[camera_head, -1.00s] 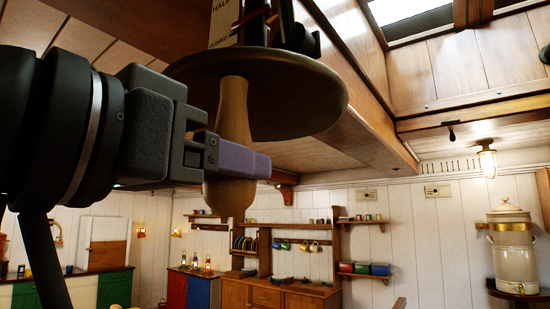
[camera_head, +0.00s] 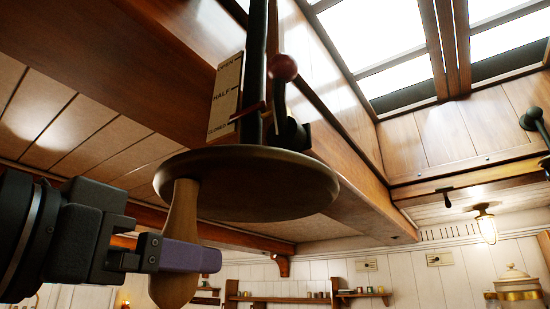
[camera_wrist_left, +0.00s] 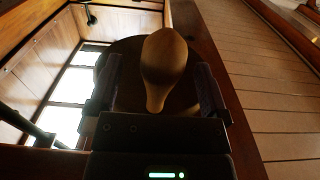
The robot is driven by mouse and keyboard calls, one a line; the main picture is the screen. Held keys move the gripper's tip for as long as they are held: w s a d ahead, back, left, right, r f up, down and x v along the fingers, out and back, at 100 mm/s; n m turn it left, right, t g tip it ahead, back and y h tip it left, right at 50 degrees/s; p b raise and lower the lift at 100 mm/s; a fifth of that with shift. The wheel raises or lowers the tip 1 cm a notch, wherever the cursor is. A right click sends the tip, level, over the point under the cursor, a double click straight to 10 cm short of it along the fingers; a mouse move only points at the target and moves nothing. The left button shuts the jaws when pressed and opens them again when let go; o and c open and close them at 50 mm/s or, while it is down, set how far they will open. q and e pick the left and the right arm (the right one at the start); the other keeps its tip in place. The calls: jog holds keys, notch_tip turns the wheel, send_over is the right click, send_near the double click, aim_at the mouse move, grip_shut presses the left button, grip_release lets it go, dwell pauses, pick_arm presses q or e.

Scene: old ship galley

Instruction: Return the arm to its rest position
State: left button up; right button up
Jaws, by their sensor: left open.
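My left gripper (camera_head: 195,257) comes in from the left in the head view. A turned wooden handle (camera_head: 182,208) hangs from the underside of a round wooden disc (camera_head: 290,180). The purple-grey finger lies across the handle's lower part in the head view. In the left wrist view, the open fingers stand on either side of the handle (camera_wrist_left: 164,62), with its rounded end toward the camera. Gaps show there, though contact cannot be ruled out. My right gripper is not in view.
A wooden beam (camera_head: 130,60) runs overhead. A skylight (camera_head: 380,45), lamp (camera_head: 487,226) and shelves (camera_head: 280,298) lie beyond.

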pick_arm(q)
jog(key=b+v, duration=0.1)
jog(key=v, duration=0.9)
jog(key=shift+s+a+b, duration=0.2)
jog(key=shift+s+b, duration=0.1)
jog(key=shift+b, duration=0.1)
